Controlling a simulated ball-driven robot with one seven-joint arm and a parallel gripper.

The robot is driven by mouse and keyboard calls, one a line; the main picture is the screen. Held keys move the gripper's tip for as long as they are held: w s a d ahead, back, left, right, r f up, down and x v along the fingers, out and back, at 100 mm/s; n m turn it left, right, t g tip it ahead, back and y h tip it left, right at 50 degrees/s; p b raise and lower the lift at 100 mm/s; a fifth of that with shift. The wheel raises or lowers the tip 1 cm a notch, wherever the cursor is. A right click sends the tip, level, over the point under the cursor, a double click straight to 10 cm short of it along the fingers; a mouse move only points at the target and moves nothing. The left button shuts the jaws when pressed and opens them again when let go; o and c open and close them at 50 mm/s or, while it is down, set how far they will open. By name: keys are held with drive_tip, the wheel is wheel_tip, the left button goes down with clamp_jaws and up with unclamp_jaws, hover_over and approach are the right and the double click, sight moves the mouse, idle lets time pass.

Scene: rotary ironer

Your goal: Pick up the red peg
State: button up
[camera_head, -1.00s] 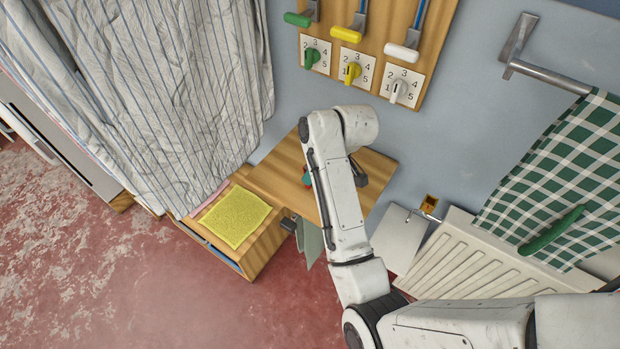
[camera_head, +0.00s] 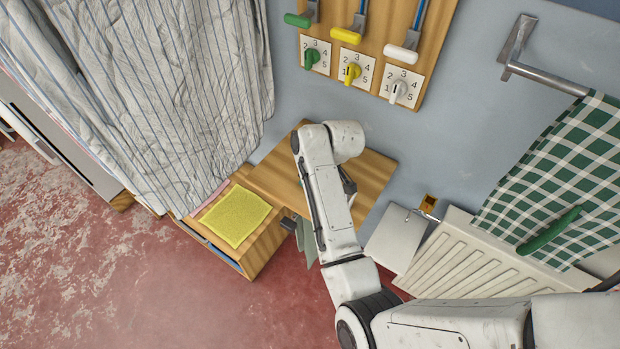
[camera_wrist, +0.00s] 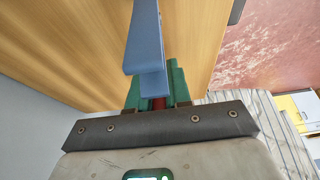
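A small red piece (camera_wrist: 158,103), which may be the red peg, shows low in the centre of the wrist view. It lies between two green pieces (camera_wrist: 177,82) and is partly covered by a long blue piece (camera_wrist: 145,40). My gripper (camera_wrist: 157,98) is at this spot, in front of its dark mounting bar. I cannot tell whether its fingers touch the red piece or are closed on it. In the head view my arm hides the fingertips and the red piece; a dark part shows beside the arm over the wooden shelf (camera_head: 375,175).
A yellow cloth (camera_head: 236,215) lies on the lower wooden top to the left. A striped sheet (camera_head: 150,90) hangs at left. The knob panel (camera_head: 438,45) is on the wall above. A white radiator (camera_head: 470,262) and a green checked towel (camera_head: 560,160) are at right.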

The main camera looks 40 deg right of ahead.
clamp_jaws()
